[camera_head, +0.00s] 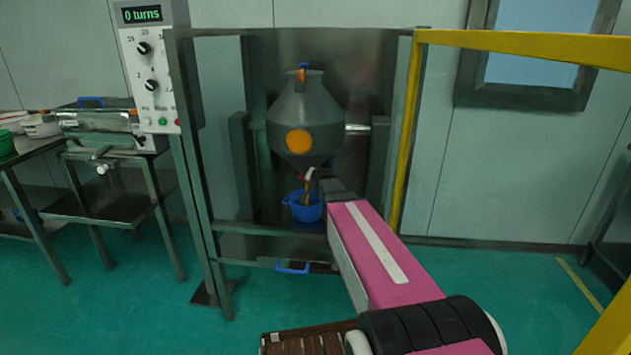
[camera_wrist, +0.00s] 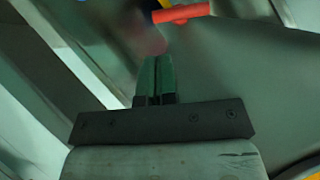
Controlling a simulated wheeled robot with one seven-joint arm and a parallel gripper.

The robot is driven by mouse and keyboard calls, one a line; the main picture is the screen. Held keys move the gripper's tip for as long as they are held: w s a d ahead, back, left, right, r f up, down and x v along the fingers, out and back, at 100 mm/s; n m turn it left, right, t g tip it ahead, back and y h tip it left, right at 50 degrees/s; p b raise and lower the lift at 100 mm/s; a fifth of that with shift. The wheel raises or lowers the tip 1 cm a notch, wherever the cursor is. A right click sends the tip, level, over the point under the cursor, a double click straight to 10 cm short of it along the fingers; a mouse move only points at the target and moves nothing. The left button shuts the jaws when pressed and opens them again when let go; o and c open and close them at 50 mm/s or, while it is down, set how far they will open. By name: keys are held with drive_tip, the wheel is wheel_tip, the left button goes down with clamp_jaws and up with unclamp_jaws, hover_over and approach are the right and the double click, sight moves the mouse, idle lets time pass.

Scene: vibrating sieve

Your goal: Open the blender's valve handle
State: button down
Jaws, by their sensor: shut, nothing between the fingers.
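The blender (camera_head: 300,115) is a grey double-cone vessel with an orange disc on its front, hanging in a metal frame. At its bottom outlet is a small pale piece (camera_head: 309,173) with a thin orange-brown strip below it; I cannot tell whether that strip is the handle or material. In the wrist view an orange-red bar, apparently the valve handle (camera_wrist: 181,13), shows at the top, just beyond and to the right of my fingertips. My gripper (camera_wrist: 156,72) is shut and empty, apart from the bar in the picture. In the head view its fingers are hardly visible beside the outlet.
A blue bucket (camera_head: 304,209) stands under the outlet on the frame's lower shelf. A control box (camera_head: 150,75) reading "0 turns" is at the left. A yellow post (camera_head: 405,130) rises right of the blender. Metal tables (camera_head: 110,205) stand at the far left.

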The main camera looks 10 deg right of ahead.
drive_tip(key=x, duration=0.6)
drive_tip(key=shift+w, duration=0.2)
drive_tip(key=shift+d+f, duration=0.1)
drive_tip(key=shift+f, duration=0.65)
idle(0.9)
drive_tip(key=shift+w+a+f, duration=0.1)
drive_tip(key=shift+a+f, duration=0.15)
drive_tip(key=shift+f, duration=0.4)
drive_tip(key=shift+w+a+f, duration=0.1)
drive_tip(key=shift+a+f, duration=0.15)
drive_tip(key=shift+f, duration=0.4)
drive_tip(key=shift+a+f, duration=0.1)
drive_tip(key=shift+r, duration=0.2)
drive_tip(key=shift+s+r, duration=0.1)
drive_tip(key=shift+r, duration=0.55)
